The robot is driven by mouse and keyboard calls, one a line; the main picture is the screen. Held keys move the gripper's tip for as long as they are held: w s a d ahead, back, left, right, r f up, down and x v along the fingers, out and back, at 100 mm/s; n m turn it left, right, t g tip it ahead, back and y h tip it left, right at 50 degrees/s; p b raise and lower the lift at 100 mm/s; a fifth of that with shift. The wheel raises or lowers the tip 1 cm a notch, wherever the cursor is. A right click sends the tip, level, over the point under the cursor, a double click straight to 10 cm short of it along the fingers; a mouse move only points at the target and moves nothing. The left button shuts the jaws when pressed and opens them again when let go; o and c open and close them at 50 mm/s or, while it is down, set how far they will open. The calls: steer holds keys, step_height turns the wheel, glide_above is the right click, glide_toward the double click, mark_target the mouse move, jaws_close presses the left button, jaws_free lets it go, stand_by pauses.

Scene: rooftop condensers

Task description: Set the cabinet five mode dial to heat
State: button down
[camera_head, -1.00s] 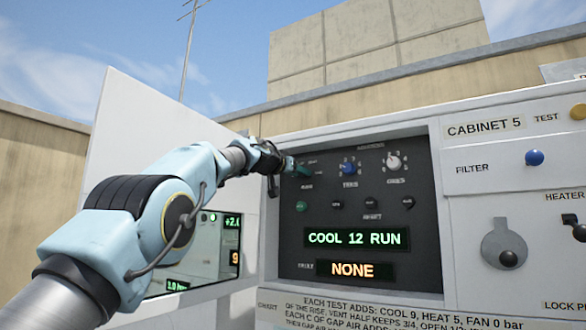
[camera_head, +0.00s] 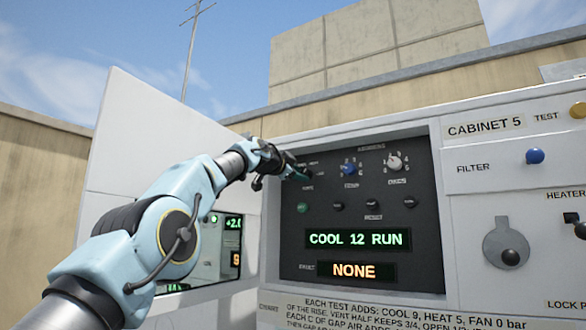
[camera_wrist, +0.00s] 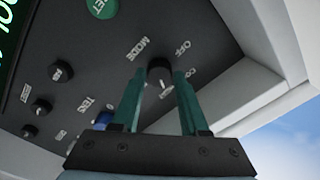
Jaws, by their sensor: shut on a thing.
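The mode dial (camera_wrist: 158,71) is a small dark knob with a pale pointer mark, on the dark control panel (camera_head: 290,240) of cabinet five. In the wrist view the words MODE, OFF and part of CO... show around it. My gripper (camera_wrist: 158,85) has its two teal fingers on either side of this dial and is shut on it. In the head view my gripper (camera_head: 299,174) covers the dial at the panel's upper left. The green display (camera_head: 357,239) reads COOL 12 RUN. The heat mark cannot be read clearly.
A blue-pointer dial (camera_head: 349,169) and a white dial (camera_head: 395,162) sit to the right. Several small buttons line up below, one of them green (camera_head: 302,208). A fault display (camera_head: 355,271) reads NONE. An open white door (camera_head: 130,150) stands left, behind my arm.

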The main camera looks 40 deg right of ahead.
steer(key=shift+s+d+f+m, duration=0.25)
steer(key=shift+f+m, duration=0.1)
steer(key=shift+m, duration=0.35)
steer(key=c, duration=0.6)
jaws_free()
steer(key=shift+s+r, duration=0.1)
steer(key=shift+s, duration=0.05)
steer(key=shift+c, duration=0.2)
steer(key=shift+o, duration=1.1)
steer(key=shift+a, duration=0.1)
steer(key=shift+r, duration=0.1)
steer(key=shift+w+a, duration=0.1)
steer(key=shift+w, duration=0.1)
steer(key=b+v, duration=1)
steer(key=v, duration=0.1)
